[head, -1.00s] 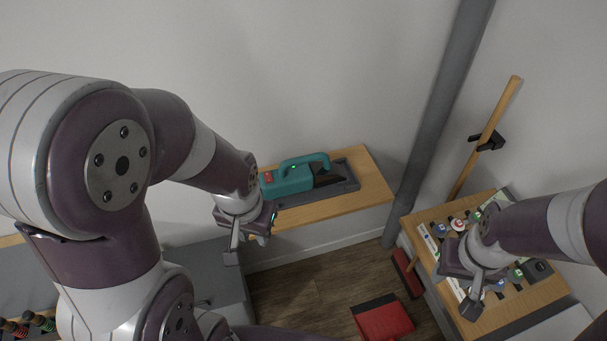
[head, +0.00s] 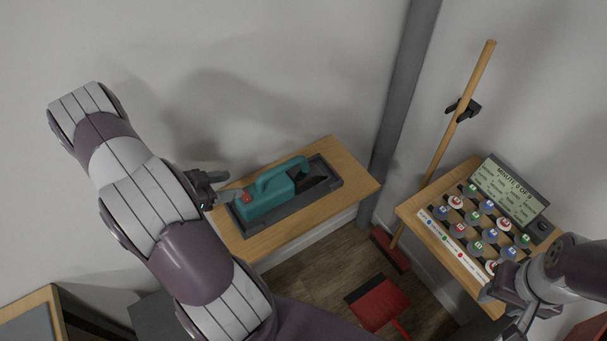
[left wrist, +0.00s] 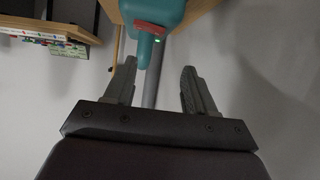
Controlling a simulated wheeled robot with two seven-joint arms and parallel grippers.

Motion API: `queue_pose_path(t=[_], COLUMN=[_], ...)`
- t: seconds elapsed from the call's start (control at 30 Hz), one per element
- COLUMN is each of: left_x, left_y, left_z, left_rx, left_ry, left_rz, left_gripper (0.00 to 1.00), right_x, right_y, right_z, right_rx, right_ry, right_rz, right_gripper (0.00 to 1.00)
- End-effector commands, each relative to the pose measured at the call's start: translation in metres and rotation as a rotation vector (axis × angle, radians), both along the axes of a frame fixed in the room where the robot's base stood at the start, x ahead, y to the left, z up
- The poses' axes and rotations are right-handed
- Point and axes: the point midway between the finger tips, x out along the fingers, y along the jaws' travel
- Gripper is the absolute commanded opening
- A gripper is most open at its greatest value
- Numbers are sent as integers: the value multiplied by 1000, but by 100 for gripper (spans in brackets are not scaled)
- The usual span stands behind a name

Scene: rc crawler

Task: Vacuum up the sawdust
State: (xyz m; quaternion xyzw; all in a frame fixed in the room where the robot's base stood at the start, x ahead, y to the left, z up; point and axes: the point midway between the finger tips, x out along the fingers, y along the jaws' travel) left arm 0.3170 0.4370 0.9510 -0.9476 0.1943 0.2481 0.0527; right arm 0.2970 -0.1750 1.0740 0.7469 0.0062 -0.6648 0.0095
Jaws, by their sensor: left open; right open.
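A teal handheld vacuum (head: 268,193) with a dark nozzle and a red part at its rear lies in a dark grey tray (head: 332,178) on a wooden shelf. My left gripper (head: 222,185) is open and empty at the rear left end of the vacuum. In the left wrist view the vacuum (left wrist: 153,14) shows beyond the open fingers (left wrist: 158,88), with its red part and a small green light facing me. My right gripper (head: 508,302) is at the lower right, by the front edge of another wooden shelf. No sawdust can be made out.
The right-hand shelf (head: 412,211) holds a panel with several coloured round pieces and a display sign (head: 508,190). A wooden-handled broom (head: 458,120) leans in a wall clip. A red dustpan (head: 378,303) is on the floor. A grey pipe (head: 400,95) stands in the corner.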

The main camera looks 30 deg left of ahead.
Motion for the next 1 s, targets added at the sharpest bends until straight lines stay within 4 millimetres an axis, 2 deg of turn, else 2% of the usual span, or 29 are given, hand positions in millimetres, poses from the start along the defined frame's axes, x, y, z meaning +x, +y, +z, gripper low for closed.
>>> queue_pose_path(t=[0.1,0.17,0.4,0.57,0.73,0.87,1.0], left_x=[4,11,55,71,100,112,113], left_y=[-16,-21,-44,-51,-64,-69,-70], left_z=[19,22,4,-2,-8,-16,-18], left_rx=[-50,-65,-67,-65,-65,-62,-62], left_ry=[-88,-106,-106,-105,-105,-106,-106], left_rz=[-74,-79,-78,-76,-77,-73,-72], left_gripper=[55,55,55,55,55,55,55], right_x=[0,0,0,0,0,0,0], right_y=[0,0,0,0,0,0,0], right_z=[1,3,14,19,34,35,34], right_rx=[0,0,0,0,0,0,0], right_ry=[0,0,0,0,-1,0,0], right_rz=[0,0,0,0,0,0,0], right_gripper=[43,43,43,43,43,43,43])
